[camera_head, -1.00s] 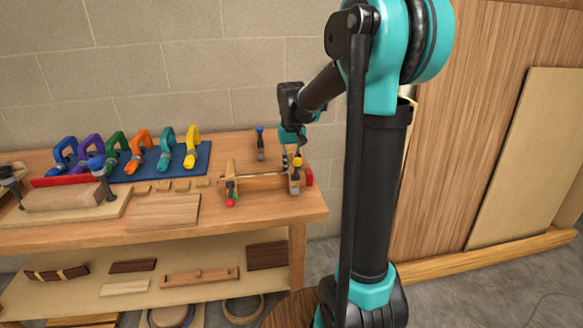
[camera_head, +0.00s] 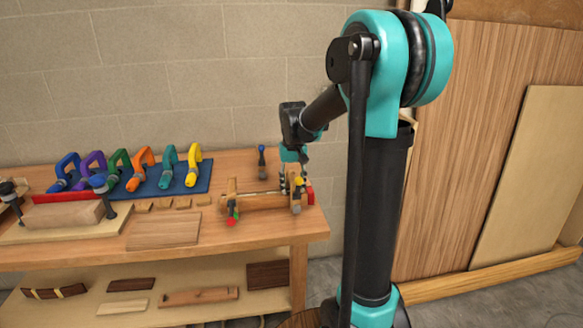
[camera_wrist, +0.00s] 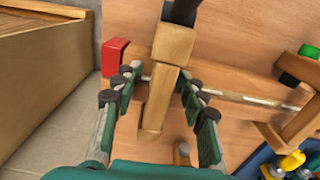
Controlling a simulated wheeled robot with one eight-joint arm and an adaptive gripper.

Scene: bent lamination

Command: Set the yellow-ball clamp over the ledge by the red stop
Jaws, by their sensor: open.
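The yellow-ball clamp (camera_head: 298,182) is at the right end of a wooden frame on the bench, beside the red stop (camera_head: 310,195). My gripper (camera_head: 292,163) is right above and behind it, fingers pointing down. In the wrist view my open gripper (camera_wrist: 158,80) has one finger on each side of a wooden bar (camera_wrist: 157,103), with a dark part (camera_wrist: 180,12) at its far end. The red stop also shows there (camera_wrist: 115,56), just beyond the left finger. The yellow ball is not visible in that view. I cannot tell whether the fingers touch the bar or which edge is the ledge.
A thin rod (camera_wrist: 245,98) runs right from the bar. A blue-topped tool (camera_head: 262,160) stands behind. Several coloured clamps sit on a blue mat (camera_head: 180,187). The bench front (camera_head: 265,230) is clear.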

